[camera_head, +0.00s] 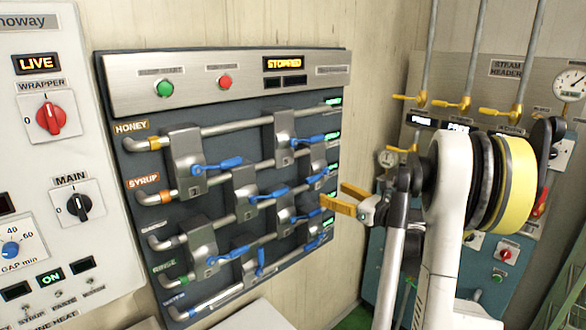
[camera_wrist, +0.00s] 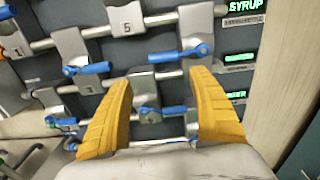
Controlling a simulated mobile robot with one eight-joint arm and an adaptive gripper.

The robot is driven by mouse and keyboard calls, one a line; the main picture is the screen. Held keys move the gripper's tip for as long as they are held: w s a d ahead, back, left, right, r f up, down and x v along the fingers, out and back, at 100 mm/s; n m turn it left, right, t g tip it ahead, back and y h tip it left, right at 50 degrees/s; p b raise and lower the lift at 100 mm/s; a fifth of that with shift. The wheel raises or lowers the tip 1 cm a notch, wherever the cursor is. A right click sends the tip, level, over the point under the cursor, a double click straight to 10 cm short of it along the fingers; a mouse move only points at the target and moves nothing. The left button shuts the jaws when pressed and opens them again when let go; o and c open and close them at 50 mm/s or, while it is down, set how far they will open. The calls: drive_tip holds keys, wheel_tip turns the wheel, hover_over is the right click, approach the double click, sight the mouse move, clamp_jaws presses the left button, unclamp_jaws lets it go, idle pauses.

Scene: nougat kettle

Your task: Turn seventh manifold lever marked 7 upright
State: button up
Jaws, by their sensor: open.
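The manifold panel (camera_head: 115,95) carries several grey valve blocks with blue levers along metal pipes. My gripper (camera_head: 335,196) is in front of its right part, with yellow fingers apart. In the wrist view my gripper (camera_wrist: 162,84) is open and empty. A blue lever (camera_wrist: 165,111) lies nearly horizontal, seen between the two fingers; I cannot tell its distance from them. I cannot read its number, so I cannot tell which lever is the one marked 7. Another blue lever (camera_wrist: 182,53) lies nearly horizontal above it, beyond the fingertips. Parts of the panel are hidden behind the fingers.
Blocks marked 1 (camera_wrist: 16,46) and 5 (camera_wrist: 126,28) show upper left in the wrist view. A blue lever (camera_wrist: 88,68) lies just left of the left finger. The panel's sign (camera_head: 284,63) reads STOPPED. A steam header panel (camera_head: 505,68) stands on the right.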

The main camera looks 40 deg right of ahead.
sight(313, 180)
drive_tip(key=shift+m, duration=0.3)
drive_tip(key=w+b, duration=0.1)
drive_tip(key=w, duration=0.9)
drive_tip(key=shift+w+r+b, duration=0.15)
drive_tip(key=shift+w+b, duration=0.05)
drive_tip(key=shift+b, duration=0.2)
drive_tip(key=c, duration=1.4)
